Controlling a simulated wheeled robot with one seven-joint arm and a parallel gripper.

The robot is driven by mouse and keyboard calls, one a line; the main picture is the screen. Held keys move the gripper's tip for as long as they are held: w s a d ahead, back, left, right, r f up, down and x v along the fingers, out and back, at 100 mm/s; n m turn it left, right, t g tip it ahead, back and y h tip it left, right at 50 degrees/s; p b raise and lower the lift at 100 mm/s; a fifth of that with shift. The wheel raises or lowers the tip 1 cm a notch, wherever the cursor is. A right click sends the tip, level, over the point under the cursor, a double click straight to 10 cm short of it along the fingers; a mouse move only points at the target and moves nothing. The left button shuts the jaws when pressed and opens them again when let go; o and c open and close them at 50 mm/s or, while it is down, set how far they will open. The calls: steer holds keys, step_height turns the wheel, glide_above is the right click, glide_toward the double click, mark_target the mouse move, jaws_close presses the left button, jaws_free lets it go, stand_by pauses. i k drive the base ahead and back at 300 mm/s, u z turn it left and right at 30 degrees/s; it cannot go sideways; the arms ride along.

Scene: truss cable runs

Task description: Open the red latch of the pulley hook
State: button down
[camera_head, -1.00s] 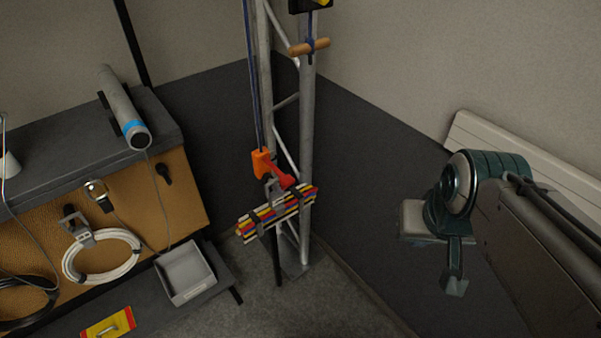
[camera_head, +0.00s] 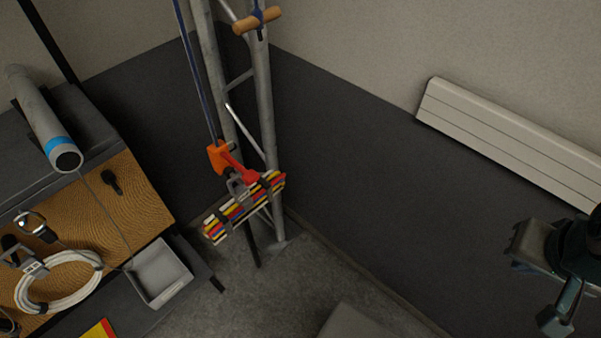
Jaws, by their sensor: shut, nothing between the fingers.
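The orange pulley hook (camera_head: 216,157) hangs on a blue rope (camera_head: 189,68) beside the metal truss. Its red latch (camera_head: 238,168) slants down to the right from the orange body. Below it, a grey hook or shackle part (camera_head: 237,187) meets a bundle of coloured cables (camera_head: 245,208). Whether the latch is shut is too small to tell. My gripper (camera_head: 545,281) is at the lower right, dark teal, partly cut off by the frame edge. It is shut and empty, far to the right of the hook and touching nothing.
The truss (camera_head: 263,99) stands in the corner, with a wooden toggle (camera_head: 257,20) on it. At left are a workbench panel (camera_head: 125,195), a coiled white cable (camera_head: 58,282), a grey tray (camera_head: 160,272) and a grey cylinder (camera_head: 45,118). The floor between truss and gripper looks mostly clear.

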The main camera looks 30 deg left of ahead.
mark_target(250, 177)
steer(key=z, duration=0.05)
steer(key=k, duration=0.95)
steer(key=u, duration=1.05)
steer(key=i, duration=0.5)
